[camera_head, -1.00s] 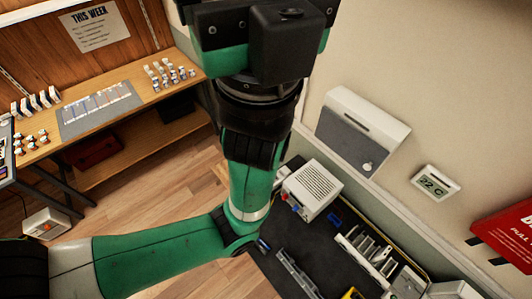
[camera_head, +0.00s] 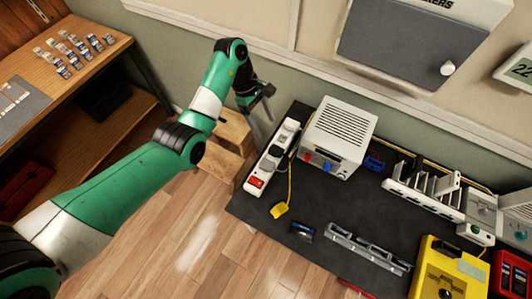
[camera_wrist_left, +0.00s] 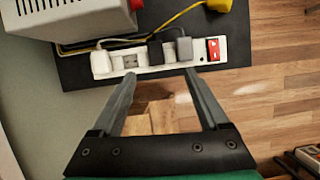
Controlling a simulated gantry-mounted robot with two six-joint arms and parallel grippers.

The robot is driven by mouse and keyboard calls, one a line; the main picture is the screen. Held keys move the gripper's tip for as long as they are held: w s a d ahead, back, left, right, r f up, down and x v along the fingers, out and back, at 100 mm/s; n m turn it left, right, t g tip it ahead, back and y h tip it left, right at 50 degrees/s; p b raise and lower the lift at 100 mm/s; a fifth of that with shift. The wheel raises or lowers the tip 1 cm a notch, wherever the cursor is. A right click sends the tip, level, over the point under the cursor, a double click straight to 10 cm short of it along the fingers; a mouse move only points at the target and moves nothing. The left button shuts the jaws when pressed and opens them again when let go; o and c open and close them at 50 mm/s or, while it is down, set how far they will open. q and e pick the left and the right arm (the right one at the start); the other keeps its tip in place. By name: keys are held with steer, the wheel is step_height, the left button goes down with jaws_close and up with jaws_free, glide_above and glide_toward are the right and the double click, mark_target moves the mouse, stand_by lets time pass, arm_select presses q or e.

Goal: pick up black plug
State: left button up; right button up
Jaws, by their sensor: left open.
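The black plug (camera_wrist_left: 155,50) sits in the white power strip (camera_wrist_left: 100,64) in the left wrist view. It is between an empty socket on its left and a grey plug (camera_wrist_left: 184,47) on its right. A white plug (camera_wrist_left: 104,46) is at the strip's left end and a red switch (camera_wrist_left: 213,49) at its right end. In the head view the strip (camera_head: 264,168) lies along the left edge of the dark mat. My left gripper (camera_head: 264,125) is open and empty beside the strip. In the wrist view its fingertips (camera_wrist_left: 161,75) are apart, just below the black plug.
A white power supply box (camera_head: 340,130) stands right of the strip. A yellow cable ends in a yellow piece (camera_head: 279,210) on the dark mat (camera_head: 330,200). A wooden step stool (camera_head: 220,160) is below the gripper. Grey racks and a yellow box (camera_head: 448,270) are farther right.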

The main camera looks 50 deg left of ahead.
arm_select(q)
step_height(320, 180, down, 3)
steer(key=b, duration=0.3)
glide_above(276, 149)
steer(key=s+a, duration=0.1)
steer(key=a, duration=0.2)
steer(key=shift+n, duration=0.3)
step_height(276, 149, down, 5)
steer(key=shift+d+f, duration=0.15)
steer(key=shift+f, duration=0.05)
steer(key=b+x, duration=0.1)
steer(key=x, duration=0.4)
steer(key=shift+w+d+b, duration=0.15)
steer(key=shift+d+b, duration=0.1)
steer(key=shift+b, duration=0.15)
arm_select(e)
step_height(276, 149, down, 6)
steer(key=d, duration=0.1)
steer(key=shift+w+f+y, duration=0.15)
steer(key=shift+w+y, duration=0.1)
steer(key=shift+y, duration=0.05)
arm_select(q)
steer(key=shift+r, duration=0.1)
jaws_close()
